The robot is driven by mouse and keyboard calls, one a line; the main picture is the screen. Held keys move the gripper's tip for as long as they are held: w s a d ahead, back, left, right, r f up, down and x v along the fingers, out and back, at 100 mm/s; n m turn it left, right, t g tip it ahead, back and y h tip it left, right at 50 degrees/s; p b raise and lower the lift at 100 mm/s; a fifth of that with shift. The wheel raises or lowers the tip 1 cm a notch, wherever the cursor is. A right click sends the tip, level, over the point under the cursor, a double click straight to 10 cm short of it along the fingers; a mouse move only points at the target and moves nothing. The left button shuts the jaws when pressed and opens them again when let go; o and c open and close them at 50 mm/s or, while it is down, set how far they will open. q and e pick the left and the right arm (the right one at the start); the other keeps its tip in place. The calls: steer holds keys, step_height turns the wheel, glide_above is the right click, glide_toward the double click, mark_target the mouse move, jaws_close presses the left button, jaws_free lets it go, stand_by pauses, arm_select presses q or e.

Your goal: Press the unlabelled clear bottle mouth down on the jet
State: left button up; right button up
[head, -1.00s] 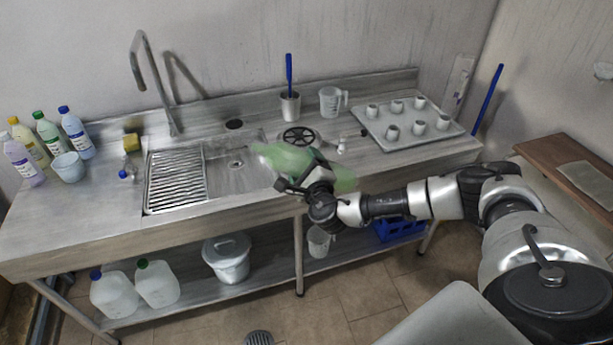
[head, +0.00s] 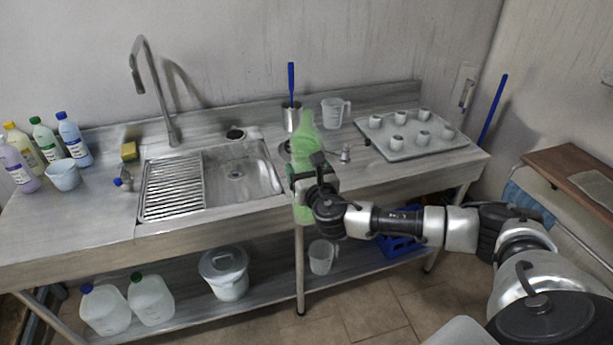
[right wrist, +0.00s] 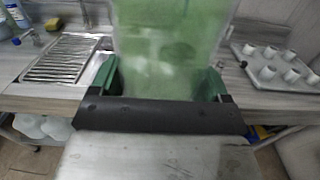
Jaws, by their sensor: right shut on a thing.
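A see-through green bottle (head: 306,136) is held by my right gripper (head: 312,180) at the front edge of the counter. It stands roughly upright, its narrow end up, and its lower part shows below the gripper. In the right wrist view the green bottle (right wrist: 170,45) fills the space between the fingers of my right gripper (right wrist: 160,85); its top is cut off. No label can be made out. The round dark jet fitting (head: 286,149) in the counter is mostly hidden behind the bottle. My left gripper is not in view.
The sink basin (head: 238,172) is left of the bottle. A steel pot with a blue-handled brush (head: 291,116), a clear jug (head: 333,112) and a small metal fitting (head: 345,153) stand behind and right. A tray (head: 388,152) of white cups is further right.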

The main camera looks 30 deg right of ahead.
steer(key=m+b, duration=0.5)
steer(key=m, duration=0.3)
steer(key=shift+f, duration=0.15)
steer(key=shift+r+m, duration=0.25)
steer(key=shift+m, duration=0.25)
steer(key=shift+a, duration=0.1)
